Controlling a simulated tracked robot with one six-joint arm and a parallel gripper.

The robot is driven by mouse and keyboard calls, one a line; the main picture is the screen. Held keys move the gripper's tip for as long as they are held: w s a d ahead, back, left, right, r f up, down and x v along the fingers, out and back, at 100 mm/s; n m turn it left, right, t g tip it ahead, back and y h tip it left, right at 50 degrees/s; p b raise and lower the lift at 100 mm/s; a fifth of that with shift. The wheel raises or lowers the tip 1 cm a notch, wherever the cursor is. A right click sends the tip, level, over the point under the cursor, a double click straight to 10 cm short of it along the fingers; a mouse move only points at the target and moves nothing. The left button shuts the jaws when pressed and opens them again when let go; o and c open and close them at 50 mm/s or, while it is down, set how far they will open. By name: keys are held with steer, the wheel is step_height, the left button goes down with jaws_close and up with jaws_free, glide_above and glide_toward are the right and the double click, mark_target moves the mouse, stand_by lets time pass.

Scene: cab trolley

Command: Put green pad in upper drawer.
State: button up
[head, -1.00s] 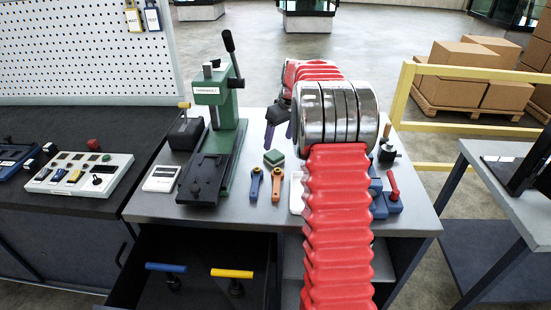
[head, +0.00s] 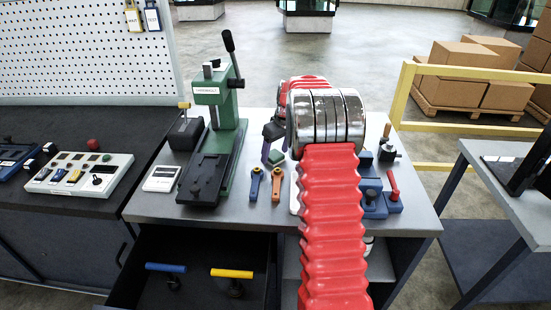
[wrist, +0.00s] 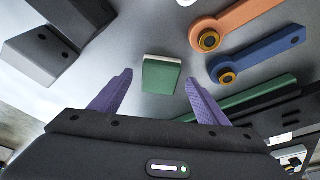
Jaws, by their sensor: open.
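The green pad (head: 276,157) is a small green block with a pale edge, on the grey bench top beyond the blue and orange levers. In the wrist view the pad (wrist: 161,77) lies between the tips of my purple fingers, apart from both. My gripper (head: 275,153) is open and empty over the pad, fingers pointing down; it also shows in the wrist view (wrist: 159,80). An open drawer (head: 207,262) juts out under the bench at the front left. A blue-handled tool (head: 166,268) and a yellow-handled tool (head: 232,274) are in it.
A green press (head: 222,125) stands left of the pad. The blue lever (head: 255,184) and orange lever (head: 277,184) lie in front of it. A blue clamp with a red handle (head: 393,190) sits to the right. Bare bench top surrounds the levers.

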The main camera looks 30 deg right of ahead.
mark_target(275, 155)
steer(key=shift+w+f, duration=0.1)
steer(key=shift+f, duration=0.25)
steer(key=shift+c, duration=0.4)
steer(key=c, duration=1.2)
steer(key=shift+o, duration=0.2)
step_height(275, 155, up, 10)
stand_by(0.3)
